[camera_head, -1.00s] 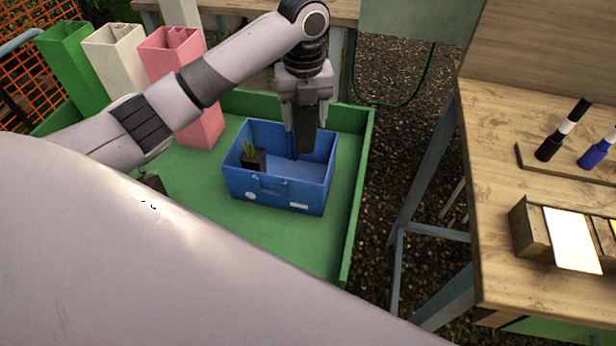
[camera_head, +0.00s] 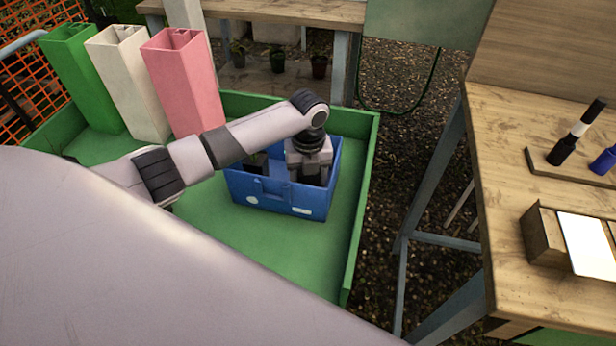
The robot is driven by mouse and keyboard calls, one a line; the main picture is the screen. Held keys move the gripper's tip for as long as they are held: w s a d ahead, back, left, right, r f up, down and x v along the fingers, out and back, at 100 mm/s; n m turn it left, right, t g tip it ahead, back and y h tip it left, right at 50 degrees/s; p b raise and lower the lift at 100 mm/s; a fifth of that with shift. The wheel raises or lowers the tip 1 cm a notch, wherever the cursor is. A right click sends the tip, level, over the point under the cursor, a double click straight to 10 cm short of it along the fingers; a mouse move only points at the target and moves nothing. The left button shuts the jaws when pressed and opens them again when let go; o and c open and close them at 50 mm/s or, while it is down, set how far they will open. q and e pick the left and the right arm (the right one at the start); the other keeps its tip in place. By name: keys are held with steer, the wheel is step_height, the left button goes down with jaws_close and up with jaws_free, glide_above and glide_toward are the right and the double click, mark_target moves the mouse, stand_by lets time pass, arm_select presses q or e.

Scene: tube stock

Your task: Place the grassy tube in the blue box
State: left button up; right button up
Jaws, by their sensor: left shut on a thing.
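The blue box (camera_head: 275,198) stands on the green tray near its right side. My left gripper (camera_head: 309,178) reaches straight down into the right half of the box. It is shut on a dark tube, but its fingertips and the tube are mostly hidden by the gripper and the box's front wall. I cannot see grass on that tube. A dark pot (camera_head: 256,160) stands in the left of the box, partly covered by my left arm, its leaves hidden now. My right gripper is out of view.
The green tray (camera_head: 262,248) has a raised rim and free floor in front of the box. Tall green (camera_head: 85,80), white (camera_head: 130,85) and pink (camera_head: 184,85) square containers stand at its back left. A wooden bench (camera_head: 490,180) stands right. Small potted plants (camera_head: 319,66) sit behind.

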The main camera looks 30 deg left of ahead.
arm_select(q)
steer(key=shift+f, duration=0.15)
steer(key=o, duration=0.9)
steer(key=shift+c, duration=0.2)
step_height(320, 180, up, 11)
steer(key=shift+r+p, duration=0.1)
steer(key=shift+p, duration=0.75)
steer(key=shift+r, duration=0.65)
